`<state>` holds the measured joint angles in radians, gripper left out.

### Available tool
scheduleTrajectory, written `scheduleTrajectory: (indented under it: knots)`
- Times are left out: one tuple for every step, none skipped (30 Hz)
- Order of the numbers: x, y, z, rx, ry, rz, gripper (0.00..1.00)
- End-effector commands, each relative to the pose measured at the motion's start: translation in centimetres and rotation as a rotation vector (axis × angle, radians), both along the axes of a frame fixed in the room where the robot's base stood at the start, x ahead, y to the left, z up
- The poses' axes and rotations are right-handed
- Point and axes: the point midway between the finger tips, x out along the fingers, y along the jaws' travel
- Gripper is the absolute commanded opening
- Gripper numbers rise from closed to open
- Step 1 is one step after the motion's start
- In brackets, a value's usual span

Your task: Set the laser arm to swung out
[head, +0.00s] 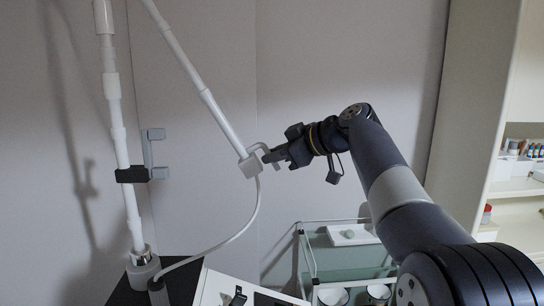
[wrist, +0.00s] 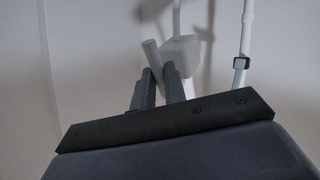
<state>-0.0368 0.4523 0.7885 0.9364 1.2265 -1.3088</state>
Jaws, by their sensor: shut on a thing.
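The laser arm (head: 192,70) is a white jointed tube that slants down from the top of the head view. It ends in a pale block (head: 250,167) with a bent grey handle (head: 262,147). My gripper (head: 270,157) reaches in from the right and is shut on this handle. In the wrist view the handle (wrist: 152,54) runs down between my two dark fingers, with the pale block behind it. The part of the handle between the fingers is mostly hidden.
A white upright post (head: 116,130) with a black clamp (head: 131,175) and grey bracket (head: 154,150) stands at the left. A cable (head: 249,215) hangs from the block. A glass trolley (head: 343,262) with a white tray (head: 352,235) stands below; shelves (head: 518,188) are at the right.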

Motion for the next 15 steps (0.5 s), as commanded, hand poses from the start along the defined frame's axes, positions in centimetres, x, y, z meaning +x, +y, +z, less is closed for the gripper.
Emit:
scheduleTrajectory:
  knots:
    - [-0.01, 0.03, 0.3, 0.005, -0.006, -0.001, 0.0]
    - [-0.01, 0.03, 0.3, 0.005, -0.006, -0.001, 0.0]
    - [-0.02, 0.04, 0.31, 0.005, -0.006, -0.001, 0.0]
    - [-0.02, 0.04, 0.32, 0.005, -0.007, -0.002, 0.14]
    - [-0.01, 0.04, 0.31, 0.005, -0.007, -0.002, 0.16]
    - [-0.01, 0.05, 0.28, 0.005, -0.006, -0.001, 0.2]
    - [-0.01, 0.05, 0.27, 0.005, -0.006, -0.001, 0.21]
    - [-0.01, 0.05, 0.25, 0.005, -0.005, -0.001, 0.21]
    - [-0.01, 0.06, 0.22, 0.004, -0.004, -0.001, 0.21]
    - [0.0, 0.06, 0.21, 0.004, -0.004, -0.001, 0.21]
    - [-0.01, 0.06, 0.19, 0.004, -0.004, -0.001, 0.21]
    - [-0.01, 0.06, 0.17, 0.003, -0.003, 0.0, 0.21]
    - [-0.01, 0.04, 0.16, 0.003, -0.003, 0.0, 0.21]
    - [-0.04, -0.02, 0.17, 0.003, -0.003, 0.0, 0.21]
    - [-0.11, -0.15, 0.21, 0.003, -0.004, -0.001, 0.21]
